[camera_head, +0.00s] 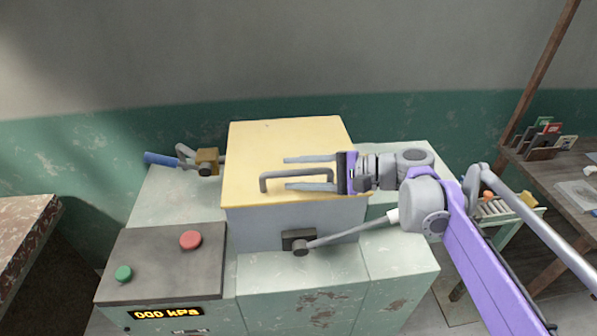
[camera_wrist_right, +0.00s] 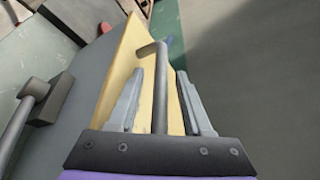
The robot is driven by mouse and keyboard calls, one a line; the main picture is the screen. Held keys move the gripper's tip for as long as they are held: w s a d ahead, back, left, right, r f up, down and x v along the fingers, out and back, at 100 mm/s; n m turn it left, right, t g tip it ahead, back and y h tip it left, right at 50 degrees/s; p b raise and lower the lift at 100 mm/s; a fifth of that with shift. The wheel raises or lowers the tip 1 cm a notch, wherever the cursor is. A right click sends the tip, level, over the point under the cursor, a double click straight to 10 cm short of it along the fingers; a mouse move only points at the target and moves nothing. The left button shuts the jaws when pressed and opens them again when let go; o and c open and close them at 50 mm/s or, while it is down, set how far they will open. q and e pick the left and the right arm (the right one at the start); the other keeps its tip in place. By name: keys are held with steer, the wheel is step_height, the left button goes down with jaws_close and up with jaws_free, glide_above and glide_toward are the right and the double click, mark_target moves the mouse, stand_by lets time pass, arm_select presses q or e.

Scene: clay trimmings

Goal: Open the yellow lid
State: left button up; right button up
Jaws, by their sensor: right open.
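The yellow lid (camera_head: 285,137) lies flat and shut on top of a grey box in the head view. Its edge also shows in the wrist view (camera_wrist_right: 122,62). A grey bar handle (camera_head: 263,184) is fixed near the lid's front edge. My right gripper (camera_head: 286,173) comes in from the right over the lid, its fingers pointing left. It is open. In the wrist view, the handle (camera_wrist_right: 160,95) runs between the two spread fingers (camera_wrist_right: 160,72), with a gap on each side. My left gripper is not in view.
A lever (camera_head: 345,234) with a white end sticks out from the box front. A blue-handled valve (camera_head: 165,159) is at the back left. A panel (camera_head: 150,255) with a red button (camera_head: 190,240) and green button (camera_head: 124,273) reads 000 kPa. A wooden table (camera_head: 570,180) stands right.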

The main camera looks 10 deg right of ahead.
jaws_close()
stand_by(1.3)
